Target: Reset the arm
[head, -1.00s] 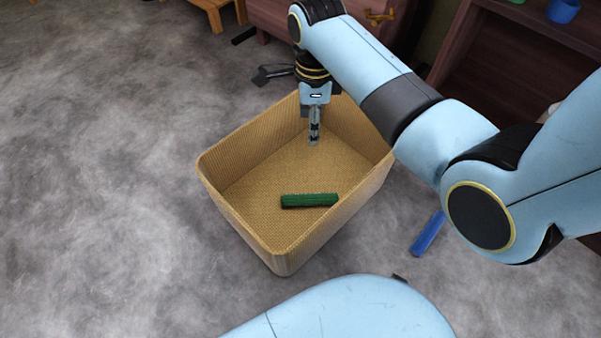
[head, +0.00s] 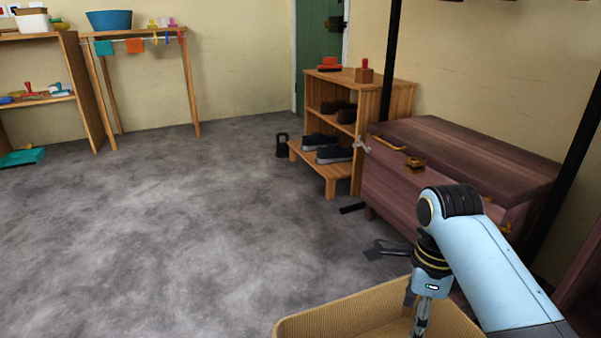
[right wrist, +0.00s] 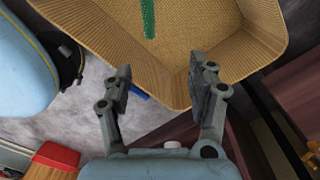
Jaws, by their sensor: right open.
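My right arm comes in from the right in the head view, and its gripper (head: 419,318) points down over the wicker basket (head: 330,322). A green object (right wrist: 148,18) lies on the basket floor, apart from the fingers and cut off by the top edge. My left gripper is not in view.
A wooden chest (head: 455,170) stands behind my right arm. A shoe rack (head: 357,120) with dark shoes stands left of it, near a kettlebell (head: 282,145). A dark tool (head: 385,249) lies beside the basket.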

